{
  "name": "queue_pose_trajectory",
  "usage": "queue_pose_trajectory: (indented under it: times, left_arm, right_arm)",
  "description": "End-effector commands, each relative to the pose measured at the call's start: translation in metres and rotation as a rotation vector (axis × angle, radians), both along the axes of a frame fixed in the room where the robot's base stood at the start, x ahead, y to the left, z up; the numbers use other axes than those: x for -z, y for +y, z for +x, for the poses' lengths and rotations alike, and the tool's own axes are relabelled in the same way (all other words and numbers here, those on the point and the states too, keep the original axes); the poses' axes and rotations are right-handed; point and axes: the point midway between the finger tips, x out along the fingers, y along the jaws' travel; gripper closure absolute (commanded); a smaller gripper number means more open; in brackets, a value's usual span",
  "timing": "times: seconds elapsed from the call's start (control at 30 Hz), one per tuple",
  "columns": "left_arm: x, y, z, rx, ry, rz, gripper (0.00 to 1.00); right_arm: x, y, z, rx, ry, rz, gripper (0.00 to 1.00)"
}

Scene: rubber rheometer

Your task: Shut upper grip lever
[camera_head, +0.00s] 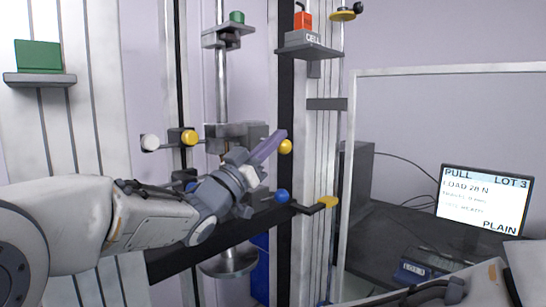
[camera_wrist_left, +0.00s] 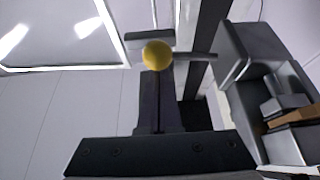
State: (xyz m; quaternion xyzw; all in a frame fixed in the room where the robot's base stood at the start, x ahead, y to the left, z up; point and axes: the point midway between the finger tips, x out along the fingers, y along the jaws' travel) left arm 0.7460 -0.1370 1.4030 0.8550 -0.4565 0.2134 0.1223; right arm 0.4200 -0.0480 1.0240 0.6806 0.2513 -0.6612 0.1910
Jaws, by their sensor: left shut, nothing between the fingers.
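The upper grip (camera_head: 232,135) is a grey block on the vertical rod of the test frame. A lever with a yellow ball knob (camera_head: 286,147) is at its right; the knob also shows in the left wrist view (camera_wrist_left: 157,55), on a grey rod running right to the grip's dark body (camera_wrist_left: 250,55). My left gripper (camera_head: 268,148) is shut and empty, its purple-looking fingers pointing up and right beside the knob. In the left wrist view the fingertips (camera_wrist_left: 158,78) are right at the knob; I cannot tell whether they touch it. My right gripper is out of view.
A second yellow knob (camera_head: 190,138) and a white knob (camera_head: 150,142) are left of the grip. A monitor (camera_head: 485,200) stands on the dark table at right.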

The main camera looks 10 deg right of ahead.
Motion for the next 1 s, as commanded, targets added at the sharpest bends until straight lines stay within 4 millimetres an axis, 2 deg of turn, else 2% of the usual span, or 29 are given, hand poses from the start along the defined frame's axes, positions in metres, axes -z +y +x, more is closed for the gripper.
queue_pose_trajectory:
  times: [0.03,0.3,0.6,1.0]
  left_arm:
    - [0.010,0.001,0.000,-0.001,-0.036,0.021,1.00]
    - [0.019,0.001,0.001,-0.001,-0.189,0.123,1.00]
    - [0.023,0.001,0.001,0.002,-0.182,0.118,1.00]
    - [0.023,0.001,0.001,0.001,-0.181,0.118,1.00]
  right_arm:
    - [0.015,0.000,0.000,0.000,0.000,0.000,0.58]
    - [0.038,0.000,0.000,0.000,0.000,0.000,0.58]
    - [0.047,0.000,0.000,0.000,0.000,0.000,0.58]
    - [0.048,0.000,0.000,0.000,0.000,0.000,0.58]
